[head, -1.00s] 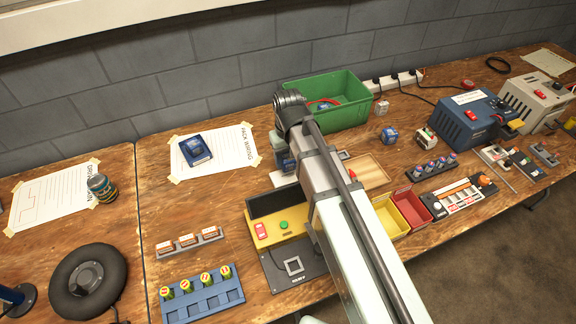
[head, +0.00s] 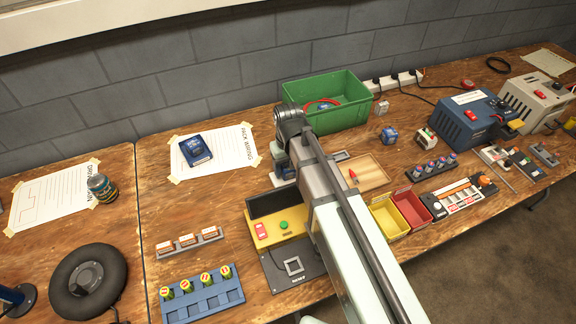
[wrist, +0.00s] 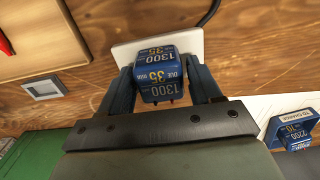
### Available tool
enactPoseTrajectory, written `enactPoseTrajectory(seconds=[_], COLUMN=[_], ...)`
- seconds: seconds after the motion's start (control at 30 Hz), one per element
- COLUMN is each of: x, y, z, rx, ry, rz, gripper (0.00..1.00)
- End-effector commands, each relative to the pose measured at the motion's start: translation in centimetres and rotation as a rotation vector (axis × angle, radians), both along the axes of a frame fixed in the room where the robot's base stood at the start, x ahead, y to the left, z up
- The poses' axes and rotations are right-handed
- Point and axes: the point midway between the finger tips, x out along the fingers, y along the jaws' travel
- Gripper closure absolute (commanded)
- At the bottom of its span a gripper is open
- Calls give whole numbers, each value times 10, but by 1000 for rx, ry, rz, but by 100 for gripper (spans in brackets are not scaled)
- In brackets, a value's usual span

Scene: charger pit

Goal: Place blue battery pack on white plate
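A blue battery pack (wrist: 160,78) with yellow and white "1300" and "35" labels sits between the fingers of my gripper (wrist: 161,88). The fingers appear closed against its sides. A white plate (wrist: 150,48) lies right beyond the pack in the wrist view; I cannot tell whether the pack touches it. In the head view my gripper is mostly hidden behind my own arm, left of the wooden tray. Another blue pack marked "2200" (wrist: 292,130) is at the right of the wrist view, by white paper.
A green bin (head: 345,115) stands close behind my arm. A wooden tray (head: 368,168) is to its right. A yellow device (head: 275,228) and yellow and red bins (head: 410,207) are nearer the front. Taped paper (head: 235,150) with a dark blue item lies left.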

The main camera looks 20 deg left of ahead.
Motion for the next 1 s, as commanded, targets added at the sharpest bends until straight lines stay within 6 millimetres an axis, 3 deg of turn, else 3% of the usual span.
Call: enactPoseTrajectory(seconds=[0.17, 0.53, 1.0], x=[0, 0, 0], y=[0, 0, 0], z=[0, 7, 71], rx=[0, 0, 1], ry=[0, 0, -1], rz=[0, 0, 0], gripper=[21, 21, 21])
